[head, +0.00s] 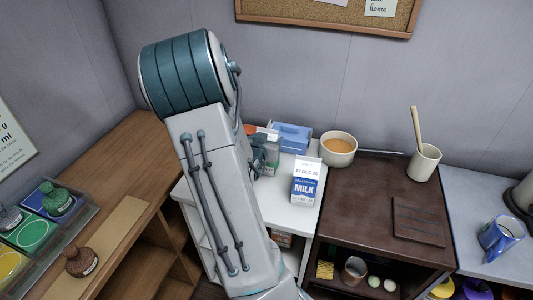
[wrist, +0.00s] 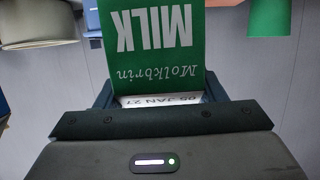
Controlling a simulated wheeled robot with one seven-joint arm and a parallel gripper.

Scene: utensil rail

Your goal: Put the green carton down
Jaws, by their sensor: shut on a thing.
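The green carton (wrist: 155,70), marked MILK, stands upside down in the wrist view, between the fingers of my gripper (wrist: 160,98). My gripper is shut on it near its white dated top. In the head view a strip of the green carton (head: 272,155) shows beside my gripper (head: 258,157), above or on the white counter (head: 308,222). My arm hides most of both there. I cannot tell whether the carton's base touches the counter.
A blue-and-white milk carton (head: 305,182) stands right of the held carton. A blue box (head: 291,138) is behind, and a bowl with orange contents (head: 338,150) is at the back right. Bare white counter shows in front of the blue-and-white carton.

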